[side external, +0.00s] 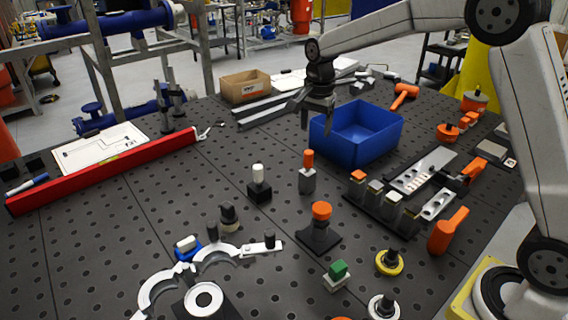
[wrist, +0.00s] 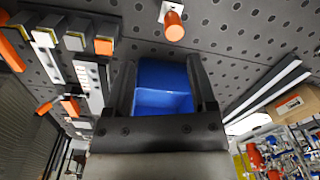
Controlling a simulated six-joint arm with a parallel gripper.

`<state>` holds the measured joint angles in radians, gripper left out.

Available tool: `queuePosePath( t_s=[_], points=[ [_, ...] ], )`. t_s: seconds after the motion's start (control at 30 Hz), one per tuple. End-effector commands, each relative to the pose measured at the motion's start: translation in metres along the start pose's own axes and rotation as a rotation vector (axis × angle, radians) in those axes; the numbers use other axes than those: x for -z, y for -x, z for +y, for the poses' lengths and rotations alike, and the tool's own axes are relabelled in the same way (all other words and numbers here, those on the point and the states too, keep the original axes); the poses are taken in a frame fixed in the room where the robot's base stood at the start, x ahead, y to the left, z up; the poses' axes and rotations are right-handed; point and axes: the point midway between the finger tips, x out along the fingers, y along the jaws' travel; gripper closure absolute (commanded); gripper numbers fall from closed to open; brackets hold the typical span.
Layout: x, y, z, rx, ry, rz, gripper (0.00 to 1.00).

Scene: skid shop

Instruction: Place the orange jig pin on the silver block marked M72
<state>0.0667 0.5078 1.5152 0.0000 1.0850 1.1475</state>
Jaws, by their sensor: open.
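An orange cylindrical pin (side external: 308,158) stands upright on a small silver block (side external: 307,182) in the middle of the perforated table. In the wrist view the orange pin (wrist: 173,26) and its silver block (wrist: 174,9) show at the top edge. I cannot read a marking on this block, so I cannot tell whether it is M72. My gripper (side external: 318,115) is open and empty, high above the table near the blue bin, behind the pin and apart from it. Its two fingers (wrist: 163,85) frame the bin in the wrist view.
A blue bin (side external: 354,146) stands right of the gripper. A black rack (side external: 382,207) holds several grey blocks with coloured tops. A black block with a white pin (side external: 259,182) and an orange-topped black stand (side external: 320,228) flank the silver block. Free table lies left.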

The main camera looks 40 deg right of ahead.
Motion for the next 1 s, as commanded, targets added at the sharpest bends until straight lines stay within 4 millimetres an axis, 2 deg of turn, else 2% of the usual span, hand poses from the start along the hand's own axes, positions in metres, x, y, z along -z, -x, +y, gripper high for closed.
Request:
queuePosePath(
  t_s=[0.37, 0.7, 0.9, 1.0],
  points=[
    [-0.041, -0.029, 0.064, 0.061, 0.455, 0.043, 0.28],
    [-0.08, -0.058, 0.136, 0.103, 0.873, 0.106, 0.28],
    [-0.1, -0.072, 0.176, 0.117, 1.084, 0.146, 0.28],
    [-0.106, -0.077, 0.19, 0.12, 1.154, 0.16, 0.28]
  ],
)
